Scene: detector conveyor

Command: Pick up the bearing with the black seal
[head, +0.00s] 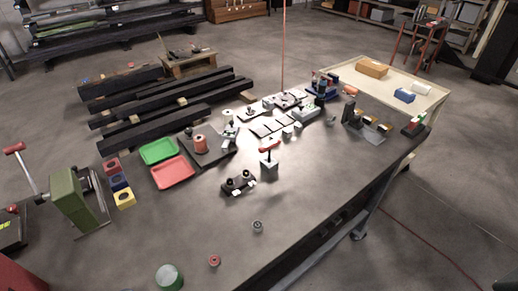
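Two small bearings lie near the front edge of the dark workbench (330,185). One bearing (257,226) is grey metal with a dark face and appears to be the one with the black seal. The other bearing (214,261) has a reddish face and lies nearer and to the left. The two are apart, and nothing covers them. They are small, so the seal detail is hard to make out. Neither of my grippers is in view.
A green cylinder (169,278) stands at the front edge. A black fixture (239,183) with two round parts sits behind the bearings. Green (158,151) and red (173,172) trays lie further back left. A green press (80,200) stands left. Bench around the bearings is clear.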

